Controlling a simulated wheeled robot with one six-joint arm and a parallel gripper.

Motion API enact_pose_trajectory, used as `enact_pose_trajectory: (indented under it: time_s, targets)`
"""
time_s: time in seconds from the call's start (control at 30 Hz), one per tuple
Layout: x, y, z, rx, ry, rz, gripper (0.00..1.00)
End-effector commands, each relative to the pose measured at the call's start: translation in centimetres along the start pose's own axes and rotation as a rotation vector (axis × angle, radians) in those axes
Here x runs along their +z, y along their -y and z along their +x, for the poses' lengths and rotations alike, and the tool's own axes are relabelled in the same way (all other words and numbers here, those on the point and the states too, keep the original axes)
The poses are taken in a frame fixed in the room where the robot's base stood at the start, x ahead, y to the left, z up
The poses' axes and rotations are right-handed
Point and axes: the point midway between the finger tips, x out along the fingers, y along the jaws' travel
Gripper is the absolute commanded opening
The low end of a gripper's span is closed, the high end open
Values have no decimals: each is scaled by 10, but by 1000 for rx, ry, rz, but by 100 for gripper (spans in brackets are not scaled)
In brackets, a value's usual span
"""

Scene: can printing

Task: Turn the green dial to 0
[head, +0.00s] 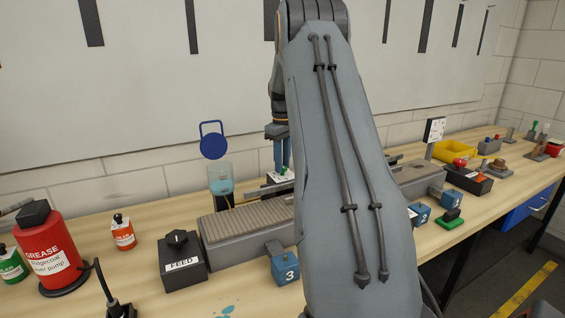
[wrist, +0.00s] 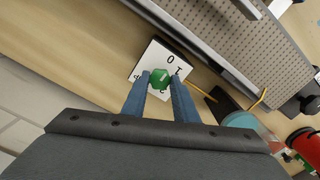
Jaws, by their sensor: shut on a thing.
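The green dial (wrist: 160,78) sits on a white square plate (wrist: 154,56) with black markings in the wrist view. A 0 shows on the plate near its upper side, and other marks are partly hidden by my fingers. My gripper (wrist: 160,82) is shut on the dial, one blue finger on each side. In the head view my gripper (head: 281,160) points down behind the conveyor, and the white plate (head: 283,171) shows just below it. The dial's pointer direction is too small to tell.
A grey conveyor (head: 245,222) runs beside the plate. The black FEED box (head: 182,260), red grease pump (head: 48,252) and numbered blue block (head: 285,267) stand nearer.

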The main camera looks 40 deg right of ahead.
Motion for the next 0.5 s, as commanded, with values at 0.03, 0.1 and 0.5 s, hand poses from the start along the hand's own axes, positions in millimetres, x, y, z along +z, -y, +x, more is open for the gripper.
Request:
enact_pose_trajectory:
  time_s: [0.03, 0.1, 0.5]
  targets:
    - [-1, -1, -2, 3, -4, -11, 4]
    - [-1, -1, -2, 4, -5, -23, 4]
    - [-2, -1, -2, 4, -5, -38, 4]
